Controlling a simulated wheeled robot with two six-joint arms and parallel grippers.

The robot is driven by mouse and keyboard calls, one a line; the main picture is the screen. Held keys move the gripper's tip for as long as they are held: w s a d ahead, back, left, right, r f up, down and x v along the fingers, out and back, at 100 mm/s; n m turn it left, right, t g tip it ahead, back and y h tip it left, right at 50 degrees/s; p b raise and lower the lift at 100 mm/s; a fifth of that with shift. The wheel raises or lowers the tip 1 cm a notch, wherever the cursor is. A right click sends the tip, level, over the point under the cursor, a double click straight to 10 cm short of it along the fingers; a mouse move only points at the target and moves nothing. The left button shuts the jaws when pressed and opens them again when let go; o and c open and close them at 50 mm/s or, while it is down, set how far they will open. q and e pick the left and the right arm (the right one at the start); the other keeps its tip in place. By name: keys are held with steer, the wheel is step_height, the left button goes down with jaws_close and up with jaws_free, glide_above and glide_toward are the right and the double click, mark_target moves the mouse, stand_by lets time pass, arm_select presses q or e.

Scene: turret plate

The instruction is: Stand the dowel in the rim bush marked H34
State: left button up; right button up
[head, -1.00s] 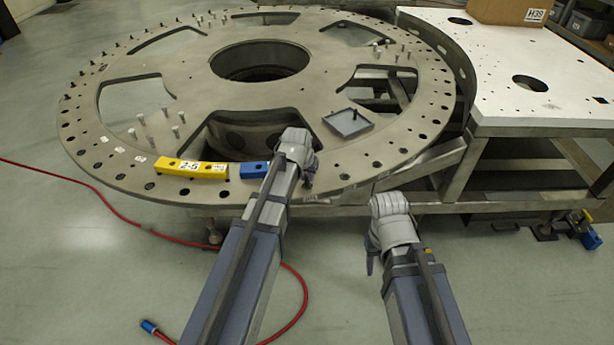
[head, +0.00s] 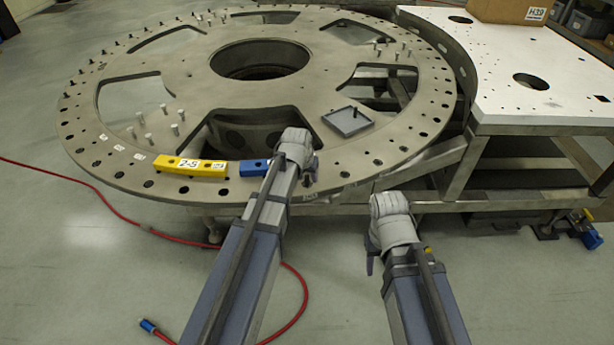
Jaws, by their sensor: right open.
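The large grey turret plate (head: 205,90) has a rim with many holes and bushes. Small marks by the front rim holes are too small to read, so I cannot tell which bush is H34. A dark upright pin, possibly the dowel (head: 354,113), stands in a shallow grey tray (head: 344,125) on the plate. My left gripper (head: 308,179) is over the front rim, right of the blue block. Its fingers are mostly hidden by its wrist, and I cannot see anything held. My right gripper (head: 370,262) is open, in front of the plate and apart from it.
A yellow block (head: 190,167) marked 2-5 and a blue block (head: 253,168) lie on the front rim. Several light pegs stand on the plate. A white table (head: 510,75) with a cardboard box (head: 508,11) is at right. A red hose (head: 105,203) crosses the floor.

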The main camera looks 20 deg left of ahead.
arm_select(q)
steer(key=shift+o, duration=0.4)
steer(key=shift+r, duration=0.15)
arm_select(e)
steer(key=shift+r, duration=0.15)
arm_select(q)
steer(key=p+v, duration=0.7)
steer(key=shift+s+r, duration=0.2)
steer(key=shift+r, duration=0.1)
arm_select(e)
step_height(320, 180, up, 7)
